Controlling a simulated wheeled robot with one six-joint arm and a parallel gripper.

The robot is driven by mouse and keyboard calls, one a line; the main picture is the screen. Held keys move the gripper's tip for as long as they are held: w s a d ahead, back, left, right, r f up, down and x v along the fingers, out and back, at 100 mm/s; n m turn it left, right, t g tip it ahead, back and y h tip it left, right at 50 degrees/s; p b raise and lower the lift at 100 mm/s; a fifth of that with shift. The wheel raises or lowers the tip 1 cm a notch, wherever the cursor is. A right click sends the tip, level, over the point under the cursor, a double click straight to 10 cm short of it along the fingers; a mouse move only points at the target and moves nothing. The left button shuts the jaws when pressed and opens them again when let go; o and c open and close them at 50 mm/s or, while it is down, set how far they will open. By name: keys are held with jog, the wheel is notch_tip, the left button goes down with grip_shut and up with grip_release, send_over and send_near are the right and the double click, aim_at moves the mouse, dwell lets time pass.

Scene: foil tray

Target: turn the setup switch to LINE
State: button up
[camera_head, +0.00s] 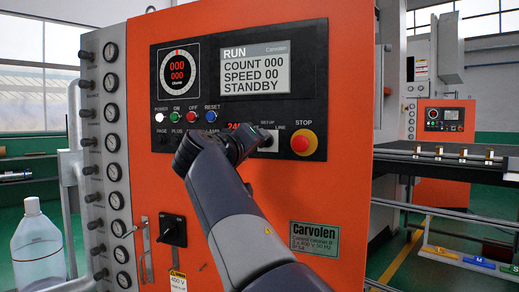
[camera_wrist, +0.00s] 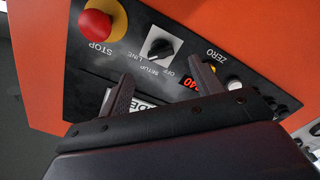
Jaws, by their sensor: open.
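The setup switch is a black rotary knob (camera_wrist: 160,48) on a pale square plate, with OFF, SETUP and LINE printed around it. In the wrist view it appears upside down, and I cannot tell surely which label it points at. In the head view its plate (camera_head: 269,140) is partly hidden behind my gripper (camera_head: 240,146). In the wrist view my gripper (camera_wrist: 160,80) is open and empty. Its two fingers are spread, with the knob beyond the gap between them, apparently apart from them.
A yellow-ringed red STOP button (camera_wrist: 97,25) sits beside the switch. A red number display (camera_wrist: 191,83) and a ZERO label lie on the other side. Lit buttons (camera_head: 176,117) run along the orange machine's panel. The screen (camera_head: 255,67) reads RUN and STANDBY.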

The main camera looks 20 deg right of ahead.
aim_at(265, 143)
jog(key=v, duration=0.2)
jog(key=shift+s+a, duration=0.2)
jog(key=p+x, duration=0.1)
jog(key=x, duration=1)
jog(key=shift+p, duration=0.4)
jog(key=shift+s+a, duration=0.1)
